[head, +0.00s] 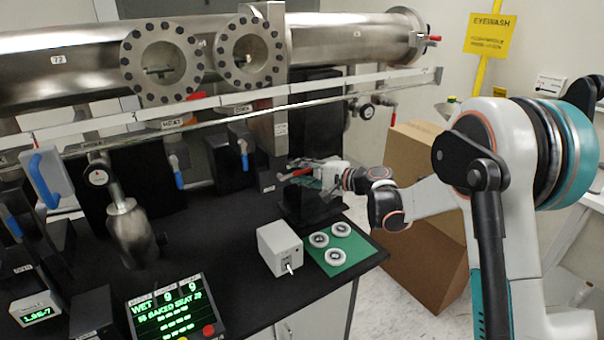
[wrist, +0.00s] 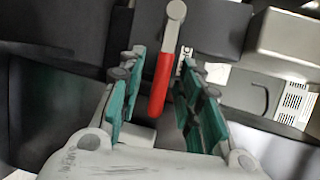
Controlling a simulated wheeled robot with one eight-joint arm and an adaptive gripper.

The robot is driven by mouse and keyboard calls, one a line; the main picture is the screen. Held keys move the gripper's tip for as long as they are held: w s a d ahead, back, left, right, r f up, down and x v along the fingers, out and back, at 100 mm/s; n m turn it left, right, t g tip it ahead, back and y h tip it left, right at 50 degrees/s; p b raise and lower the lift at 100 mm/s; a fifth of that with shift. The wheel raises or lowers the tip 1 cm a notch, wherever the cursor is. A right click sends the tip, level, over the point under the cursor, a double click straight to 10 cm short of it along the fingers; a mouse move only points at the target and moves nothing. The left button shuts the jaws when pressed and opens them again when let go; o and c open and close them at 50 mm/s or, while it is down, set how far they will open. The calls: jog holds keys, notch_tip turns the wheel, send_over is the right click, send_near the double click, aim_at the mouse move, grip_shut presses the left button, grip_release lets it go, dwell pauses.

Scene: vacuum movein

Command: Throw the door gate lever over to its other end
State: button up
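A lever with a red grip (wrist: 160,84) and a grey metal arm shows in the wrist view, hanging from a round pivot at the top. It also shows in the head view as a small red bar (head: 296,173) beside the steel column; I take it to be the door gate lever, but no label is readable. My gripper (wrist: 161,65) is open, with a green-padded finger on each side of the red grip and gaps to both. In the head view my gripper (head: 318,172) reaches in from the right and partly hides the lever's surroundings.
Below my gripper are a green mat (head: 357,262) with 3 white ringed discs and a grey switch box (head: 280,248). Blue-handled levers (head: 176,172) hang to the left under the rail (head: 210,101). A cardboard box (head: 425,240) stands beneath my arm.

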grip_shut()
jog(key=shift+f, duration=0.1)
jog(key=shift+f+m+y+b, duration=0.3)
jog(key=shift+f+m+b, duration=0.45)
jog(key=shift+b, duration=0.15)
jog(key=shift+s+a+f+m+y+b, duration=0.15)
jog(key=shift+f+m+y+b, duration=0.15)
jog(key=shift+m+b, duration=0.25)
jog(key=shift+s+a+f+m+y+b, duration=0.1)
jog(key=shift+f+m+y+b, duration=0.2)
jog(key=shift+m, duration=0.4)
